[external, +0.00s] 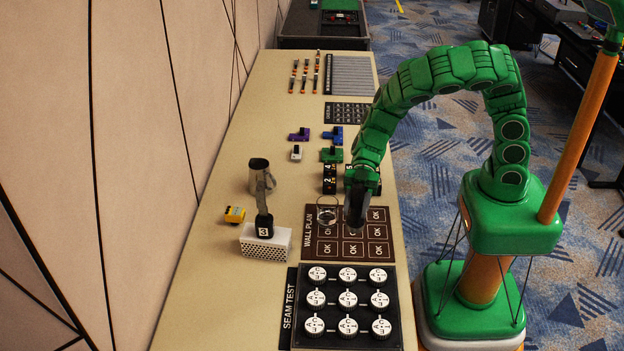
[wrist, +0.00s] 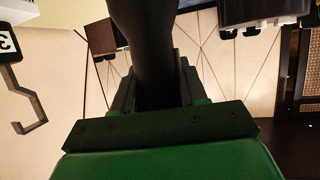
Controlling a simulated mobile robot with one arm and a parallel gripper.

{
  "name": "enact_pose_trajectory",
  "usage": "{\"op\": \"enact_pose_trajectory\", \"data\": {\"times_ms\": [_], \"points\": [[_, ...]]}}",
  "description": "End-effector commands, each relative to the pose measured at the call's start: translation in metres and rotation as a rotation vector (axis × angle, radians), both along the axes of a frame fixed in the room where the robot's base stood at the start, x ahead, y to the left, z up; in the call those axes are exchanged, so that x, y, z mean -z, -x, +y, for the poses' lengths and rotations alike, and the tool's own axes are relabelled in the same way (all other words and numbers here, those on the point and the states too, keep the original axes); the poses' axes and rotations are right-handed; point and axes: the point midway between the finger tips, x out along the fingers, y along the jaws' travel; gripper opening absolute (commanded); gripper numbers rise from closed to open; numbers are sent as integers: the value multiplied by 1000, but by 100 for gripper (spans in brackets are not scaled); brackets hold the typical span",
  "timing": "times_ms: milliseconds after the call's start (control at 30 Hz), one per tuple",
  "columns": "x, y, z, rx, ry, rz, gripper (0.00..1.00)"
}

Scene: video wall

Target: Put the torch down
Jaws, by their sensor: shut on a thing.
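The torch is a dark cylinder. In the external view the torch (external: 354,209) hangs upright below my gripper (external: 361,180), over the brown WALL PLAN board (external: 309,250). I cannot tell whether its lower end touches the board. In the wrist view the torch (wrist: 150,45) runs up from between the two fingers of my gripper (wrist: 152,85), which is shut on it. The gripper hides part of the torch.
A clear glass (external: 328,215) stands close left of the torch. Bare tabletop (external: 225,285) lies at front left.

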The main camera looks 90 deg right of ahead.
Motion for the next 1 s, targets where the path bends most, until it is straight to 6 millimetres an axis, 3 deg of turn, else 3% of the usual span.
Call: {"op": "enact_pose_trajectory", "data": {"times_ms": [200, 400, 700, 1000], "points": [[-2, -62, 51, 128, -2, -2, 5], [-9, -103, 92, 252, 1, -1, 5], [-19, -137, 137, 386, 0, 0, 5], [-14, -156, 151, 420, 3, 2, 5]]}}
